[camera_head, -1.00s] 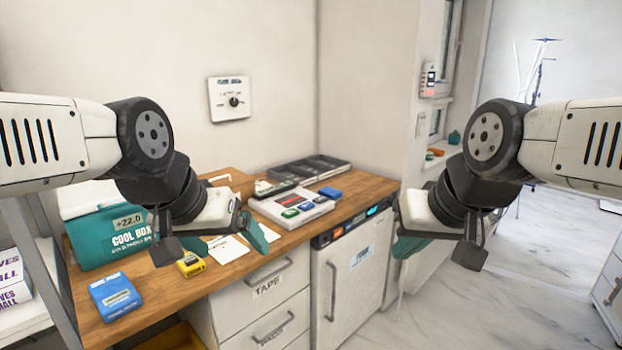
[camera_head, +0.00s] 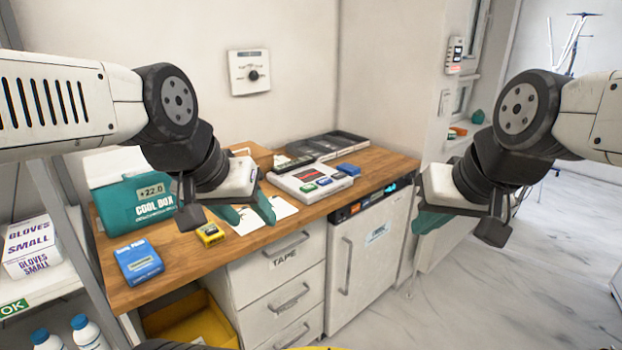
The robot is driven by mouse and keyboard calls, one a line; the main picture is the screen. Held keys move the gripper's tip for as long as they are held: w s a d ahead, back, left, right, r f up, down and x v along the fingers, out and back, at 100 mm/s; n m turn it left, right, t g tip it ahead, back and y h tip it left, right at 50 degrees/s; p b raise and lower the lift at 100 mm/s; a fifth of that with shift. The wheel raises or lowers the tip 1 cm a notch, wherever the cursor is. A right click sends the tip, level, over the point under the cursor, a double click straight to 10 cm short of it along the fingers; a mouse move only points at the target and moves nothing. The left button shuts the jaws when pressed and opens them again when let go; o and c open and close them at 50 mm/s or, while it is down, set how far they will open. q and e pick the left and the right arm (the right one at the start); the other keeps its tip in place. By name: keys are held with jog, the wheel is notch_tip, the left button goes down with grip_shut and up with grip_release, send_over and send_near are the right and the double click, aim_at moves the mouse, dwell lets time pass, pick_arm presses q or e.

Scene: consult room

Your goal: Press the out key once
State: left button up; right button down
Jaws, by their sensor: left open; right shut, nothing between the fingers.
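My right gripper (camera_head: 430,221) is shut and empty, right of the counter, in front of the white cabinet's right side.
A teal cool box (camera_head: 138,205), a blue box (camera_head: 138,262) and a yellow item (camera_head: 210,234) stand on the counter's left part. White papers (camera_head: 280,208) lie in front of the unit. A black tray (camera_head: 325,145) is behind it. A dial panel (camera_head: 249,72) hangs on the wall.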

pick_arm(q)
grip_shut()
dwell(1.4)
